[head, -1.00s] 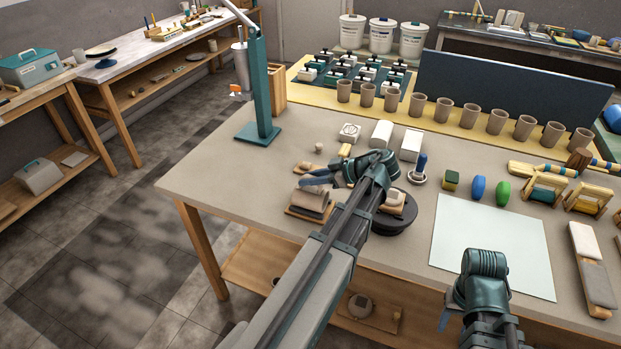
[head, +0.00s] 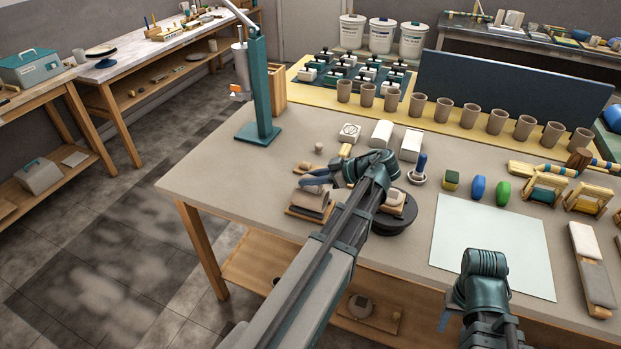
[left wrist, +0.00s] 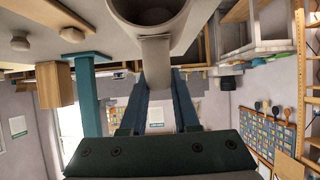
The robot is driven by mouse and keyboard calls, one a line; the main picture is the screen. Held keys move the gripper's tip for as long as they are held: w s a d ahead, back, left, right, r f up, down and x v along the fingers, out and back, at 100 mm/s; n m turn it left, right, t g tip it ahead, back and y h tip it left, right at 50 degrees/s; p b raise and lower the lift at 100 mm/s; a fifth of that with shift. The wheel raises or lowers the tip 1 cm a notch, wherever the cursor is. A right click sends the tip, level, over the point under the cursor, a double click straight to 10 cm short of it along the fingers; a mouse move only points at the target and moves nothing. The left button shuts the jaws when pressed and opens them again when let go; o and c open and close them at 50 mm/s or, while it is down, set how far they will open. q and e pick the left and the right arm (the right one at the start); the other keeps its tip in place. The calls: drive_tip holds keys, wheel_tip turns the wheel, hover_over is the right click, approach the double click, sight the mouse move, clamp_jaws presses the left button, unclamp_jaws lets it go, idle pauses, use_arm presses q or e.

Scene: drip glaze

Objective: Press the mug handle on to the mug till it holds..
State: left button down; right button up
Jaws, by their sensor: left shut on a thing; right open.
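My left gripper (head: 318,178) is shut on the mug handle (left wrist: 156,62), a pale grey-beige piece between its blue fingers in the left wrist view. The handle's far end meets the wall of the mug (left wrist: 172,22), whose dark round mouth shows at the top edge; I cannot tell whether it is fixed there. In the head view the mug (head: 312,199) is a grey-brown cylinder lying on a small wooden board (head: 300,214), just below the left fingers. The handle is hidden there. My right gripper (head: 447,318) is open, low at the table's front, away from the mug.
A dark turntable (head: 388,226) with a pale block on it stands right of the mug, partly behind my left arm. A pale sheet (head: 492,245) lies to the right. A teal stand (head: 262,95) rises at the back left. A row of cups (head: 443,110) stands behind.

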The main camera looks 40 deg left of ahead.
use_arm(q)
drive_tip(key=c, duration=0.6)
unclamp_jaws()
drive_tip(key=shift+r, duration=0.1)
wheel_tip(320, 180, up, 7)
drive_tip(key=p, duration=0.7)
